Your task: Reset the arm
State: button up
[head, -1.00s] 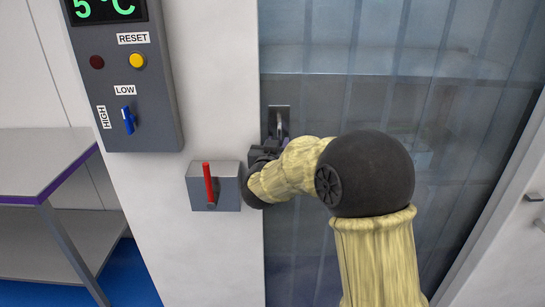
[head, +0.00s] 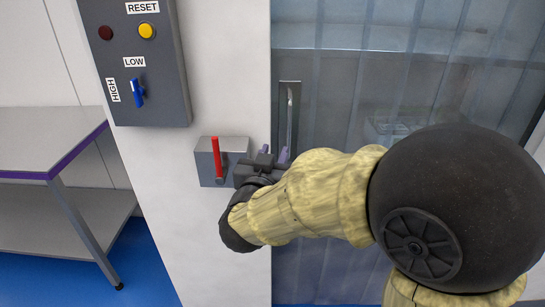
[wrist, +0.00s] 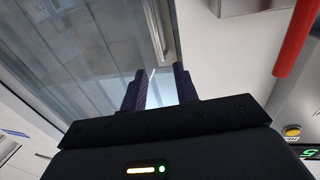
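My gripper (head: 273,153) is at the end of my bent arm, in front of the door's left edge. In the wrist view its two dark fingers (wrist: 161,88) stand apart with nothing between them, so it is open and empty. The upright metal door handle (head: 290,110) is just above and beyond the fingers in the head view; I see no finger around it. In the wrist view the handle (wrist: 158,30) shows beyond the fingertips. My wrist hides part of the door below the handle.
A grey box with a red lever (head: 216,158) is close left of my gripper. Above it hangs a control panel (head: 160,98) with a yellow button (head: 147,31) and a blue switch (head: 138,92). A steel table (head: 50,140) stands at the left. The glass door (head: 400,75) appears closed.

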dwell(0.4)
jog(key=s+d+f+n+g+y, duration=0.2)
jog(key=d+f+g, duration=0.3)
jog(key=f, duration=0.3)
jog(key=s+d+f+n+g+y, duration=0.1)
jog(key=s+d+f+g+y, duration=0.25)
jog(key=f, duration=0.45)
jog(key=s+d+f+g+h, duration=0.1)
jog(key=s+d+f+g, duration=0.15)
jog(key=s+d, duration=0.25)
jog(key=s+d+f+g+h, duration=0.1)
jog(key=s+d+f+g, duration=0.1)
jog(key=s+d+g, duration=0.3)
notch_tip(320, 180, up, 12)
jog(key=a+t+p, duration=0.1)
jog(key=p, duration=1.1)
jog(key=shift+s+f+m, duration=0.15)
jog(key=shift+s+m, duration=0.05)
jog(key=shift+m, duration=0.2)
